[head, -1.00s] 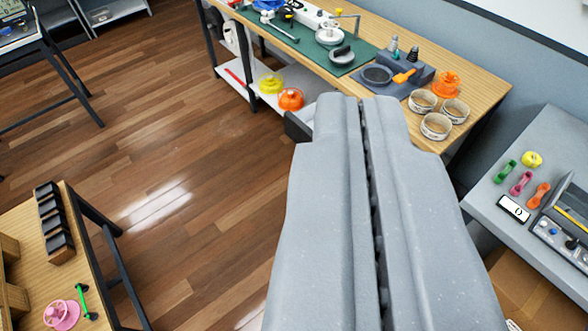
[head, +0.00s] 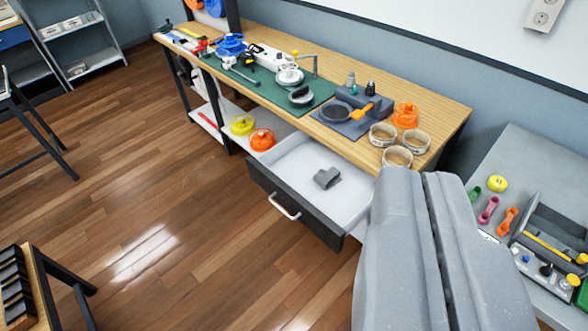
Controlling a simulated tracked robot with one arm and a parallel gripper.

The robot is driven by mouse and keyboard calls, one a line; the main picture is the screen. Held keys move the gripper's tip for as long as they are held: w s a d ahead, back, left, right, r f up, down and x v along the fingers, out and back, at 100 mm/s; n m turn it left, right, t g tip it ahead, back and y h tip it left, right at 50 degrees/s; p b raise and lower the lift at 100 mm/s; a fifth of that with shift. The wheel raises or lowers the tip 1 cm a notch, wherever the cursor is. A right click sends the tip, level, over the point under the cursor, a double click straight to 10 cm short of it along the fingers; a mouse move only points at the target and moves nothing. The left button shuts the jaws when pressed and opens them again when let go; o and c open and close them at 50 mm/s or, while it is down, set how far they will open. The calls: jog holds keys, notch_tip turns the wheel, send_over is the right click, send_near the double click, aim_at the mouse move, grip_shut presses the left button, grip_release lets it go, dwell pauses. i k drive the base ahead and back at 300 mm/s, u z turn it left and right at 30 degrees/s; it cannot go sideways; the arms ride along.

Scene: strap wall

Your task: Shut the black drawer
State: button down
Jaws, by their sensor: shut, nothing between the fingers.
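The black drawer (head: 296,208) stands pulled out from under the wooden workbench. It has a dark front with a pale curved handle (head: 284,206) and a light grey inside. A small dark grey folded item (head: 327,178) lies in it. My gripper (head: 408,176) is shut and empty, large in the lower right of the view. I cannot tell how far my fingertips are from the drawer.
The workbench (head: 447,101) carries a green mat (head: 258,95), several round tins (head: 397,157) and tools. An orange item (head: 262,140) sits on its lower shelf. A grey table (head: 540,170) with small coloured objects is at the right. The wooden floor (head: 165,210) left of the drawer is clear.

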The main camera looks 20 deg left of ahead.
aim_at(285, 172)
jog(key=u, duration=0.05)
jog(key=i, duration=1.3)
jog(key=u, duration=0.65)
